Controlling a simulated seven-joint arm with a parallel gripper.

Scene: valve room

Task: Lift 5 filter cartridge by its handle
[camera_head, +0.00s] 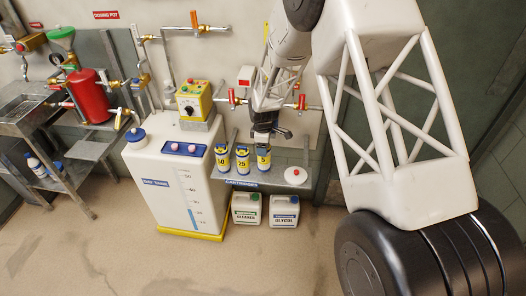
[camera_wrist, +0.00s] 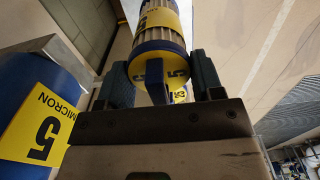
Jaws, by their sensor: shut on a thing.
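The 5 filter cartridge (camera_head: 264,158) stands at the right end of the row on the shelf in the head view, with a yellow label reading 5. My gripper (camera_head: 264,136) is directly above it, at its top. In the wrist view the cartridge (camera_wrist: 160,22) has pale pleats, yellow bands and a blue end cap. Its blue handle (camera_wrist: 155,80) lies between the fingers of my gripper (camera_wrist: 160,85), which is shut on it. I cannot tell whether the cartridge is clear of the shelf.
The 50 cartridge (camera_head: 222,158) and another cartridge (camera_head: 242,160) stand close on the left. Red-handled valves (camera_head: 234,98) flank my arm. A blue surface marked 5 MICRON (camera_wrist: 30,115) shows at left in the wrist view.

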